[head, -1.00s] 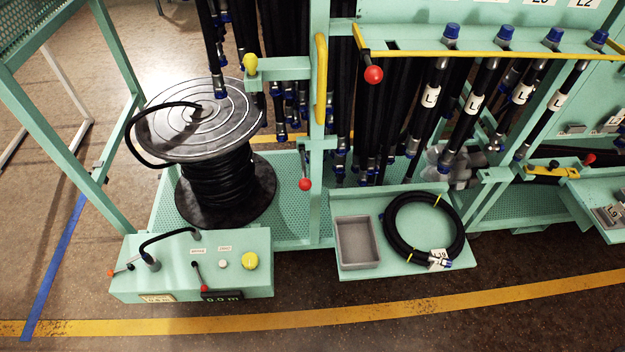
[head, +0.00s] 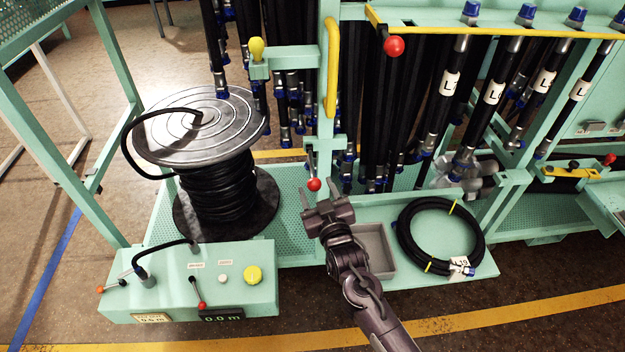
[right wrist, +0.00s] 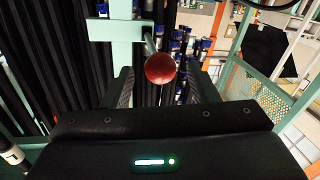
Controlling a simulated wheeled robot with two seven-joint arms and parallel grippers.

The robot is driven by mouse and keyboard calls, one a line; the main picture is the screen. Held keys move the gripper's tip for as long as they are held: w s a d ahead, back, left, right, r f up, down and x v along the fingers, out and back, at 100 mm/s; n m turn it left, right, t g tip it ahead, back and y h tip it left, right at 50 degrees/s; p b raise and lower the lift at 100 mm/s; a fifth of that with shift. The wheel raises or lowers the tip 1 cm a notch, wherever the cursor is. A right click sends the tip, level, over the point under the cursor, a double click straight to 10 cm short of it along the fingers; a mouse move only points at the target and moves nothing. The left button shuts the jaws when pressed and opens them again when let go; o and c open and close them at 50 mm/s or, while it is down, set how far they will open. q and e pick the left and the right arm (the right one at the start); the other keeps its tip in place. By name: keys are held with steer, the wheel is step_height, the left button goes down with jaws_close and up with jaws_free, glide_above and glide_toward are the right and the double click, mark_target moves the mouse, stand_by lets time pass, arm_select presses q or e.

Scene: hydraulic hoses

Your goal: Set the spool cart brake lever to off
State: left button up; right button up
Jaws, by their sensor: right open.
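A lever with a red ball knob (head: 314,184) hangs down from a bracket on the green post of the cart, right of the hose spool. The frames show no label naming it as the brake lever. My right gripper (head: 322,197) is open just in front of and below this knob. In the right wrist view the red knob (right wrist: 160,68) shows between the two spread fingers, with its rod going up behind it. I cannot tell whether the fingers touch it. My left gripper is not in view.
The spool (head: 205,125) with black hose stands on the left. A control box (head: 190,285) with small levers and a yellow button is below it. A grey bin (head: 376,248) and coiled hose (head: 440,235) lie right of my arm. Another red knob (head: 393,46) hangs above.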

mark_target(313, 177)
steer(key=shift+w+a+f, duration=0.1)
steer(key=shift+w+a, duration=0.1)
steer(key=shift+w, duration=0.9)
steer(key=shift+w+a, duration=0.2)
steer(key=shift+w, duration=0.85)
steer(key=shift+c, duration=0.4)
jaws_close()
